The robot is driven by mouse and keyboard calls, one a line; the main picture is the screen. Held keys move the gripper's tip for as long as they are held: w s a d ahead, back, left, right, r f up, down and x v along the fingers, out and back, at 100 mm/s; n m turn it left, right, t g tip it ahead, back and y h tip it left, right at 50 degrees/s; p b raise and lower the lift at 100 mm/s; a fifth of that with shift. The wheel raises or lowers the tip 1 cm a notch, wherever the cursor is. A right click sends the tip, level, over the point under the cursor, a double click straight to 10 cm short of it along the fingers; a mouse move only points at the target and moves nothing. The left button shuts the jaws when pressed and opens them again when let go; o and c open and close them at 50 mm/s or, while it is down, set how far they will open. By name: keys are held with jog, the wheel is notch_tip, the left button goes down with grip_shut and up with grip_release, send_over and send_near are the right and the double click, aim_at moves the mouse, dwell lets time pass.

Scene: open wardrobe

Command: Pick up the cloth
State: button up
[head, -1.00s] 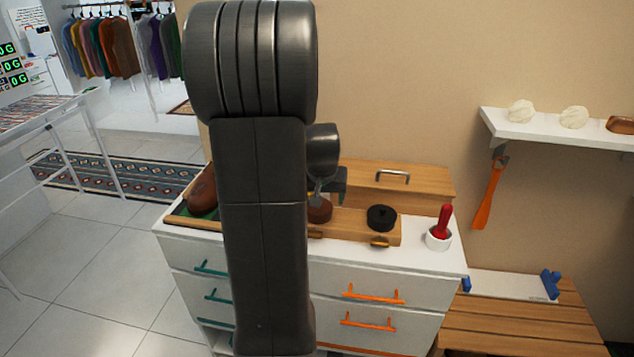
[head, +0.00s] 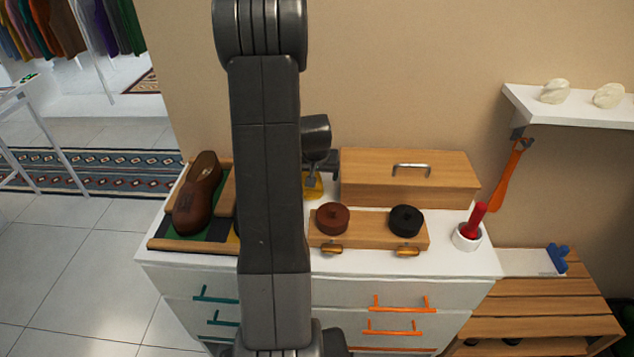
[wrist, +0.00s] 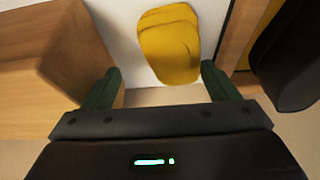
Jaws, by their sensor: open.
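The yellow cloth (wrist: 170,45) lies folded on the white top in the wrist view, between the wooden box and the shoe tray. In the head view the cloth (head: 312,188) shows as a small yellow patch beside my arm, partly hidden. My gripper (wrist: 162,83) is open and empty, its two dark green fingers apart. In the wrist view the cloth sits just beyond the fingertips, roughly centred between them. The exact height gap cannot be told.
A wooden box (head: 410,178) with a metal handle stands right of the cloth. A brown shoe (head: 196,195) lies in a wooden tray (head: 190,246) at left. In front are a brown tin (head: 332,218), a black tin (head: 405,220) and a white cup (head: 467,237) holding a red-handled tool.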

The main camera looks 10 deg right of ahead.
jog(key=x, duration=0.3)
jog(key=shift+w+a+f, duration=0.2)
jog(key=shift+f, duration=0.15)
jog(key=shift+s, duration=0.15)
jog(key=shift+a, duration=0.1)
jog(key=shift+f, duration=0.1)
jog(key=shift+c, duration=0.2)
jog(key=c, duration=1)
notch_tip(320, 180, up, 10)
jog(key=shift+r+b, duration=0.1)
jog(key=shift+b, duration=0.25)
